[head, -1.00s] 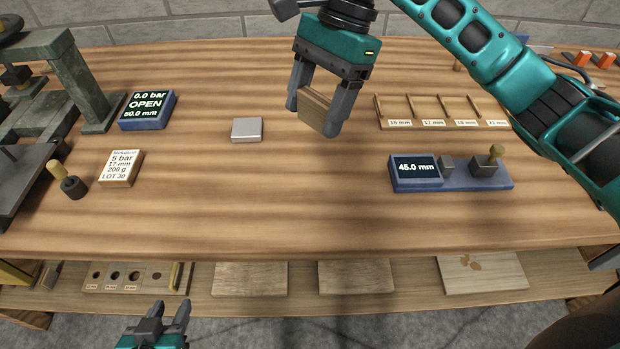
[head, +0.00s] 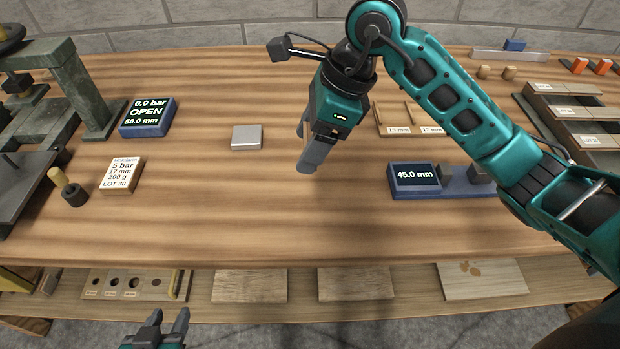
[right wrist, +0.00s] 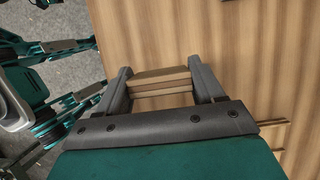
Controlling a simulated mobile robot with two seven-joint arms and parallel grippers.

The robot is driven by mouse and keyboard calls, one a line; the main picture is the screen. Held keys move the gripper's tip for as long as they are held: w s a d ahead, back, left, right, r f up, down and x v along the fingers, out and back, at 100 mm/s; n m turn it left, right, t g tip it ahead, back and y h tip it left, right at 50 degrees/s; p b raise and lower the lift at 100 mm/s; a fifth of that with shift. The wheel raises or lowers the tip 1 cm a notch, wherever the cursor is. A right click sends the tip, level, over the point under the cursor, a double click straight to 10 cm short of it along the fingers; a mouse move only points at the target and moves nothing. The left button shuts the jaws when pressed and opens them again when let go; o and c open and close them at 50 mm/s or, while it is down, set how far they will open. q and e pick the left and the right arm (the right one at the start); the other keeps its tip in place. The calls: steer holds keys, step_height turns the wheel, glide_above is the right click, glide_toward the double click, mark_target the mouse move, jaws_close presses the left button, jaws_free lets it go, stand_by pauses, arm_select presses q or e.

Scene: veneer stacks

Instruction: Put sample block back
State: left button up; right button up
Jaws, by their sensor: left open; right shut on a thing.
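My right gripper (head: 308,158) is above the middle of the table. In the right wrist view its fingers are shut on a layered wooden sample block (right wrist: 162,83), held between the fingertips. In the head view the block is hidden by the fingers. A slotted wooden rack (head: 397,131) with labels such as 15 mm and 17 mm stands to the right, partly hidden by my right arm. My left gripper (head: 167,325) is open and empty at the bottom edge, in front of the lower shelf.
A grey metal plate (head: 247,137) lies left of the right gripper. A blue gauge (head: 416,180) reads 45.0 mm. A blue press display (head: 147,117) reads OPEN. A label block (head: 121,175) lies at left. Several boards lie on the lower shelf (head: 400,307). The front middle tabletop is clear.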

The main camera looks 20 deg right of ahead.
mark_target(302, 193)
step_height(302, 193, down, 9)
steer(key=shift+f, duration=0.1)
stand_by(0.3)
steer(key=shift+b, duration=0.3)
steer(key=shift+f, duration=0.1)
steer(key=o, duration=1.1)
steer(key=shift+r, duration=0.35)
steer(key=v, duration=1.1)
steer(key=shift+d+r, duration=0.25)
steer(key=shift+r, duration=0.05)
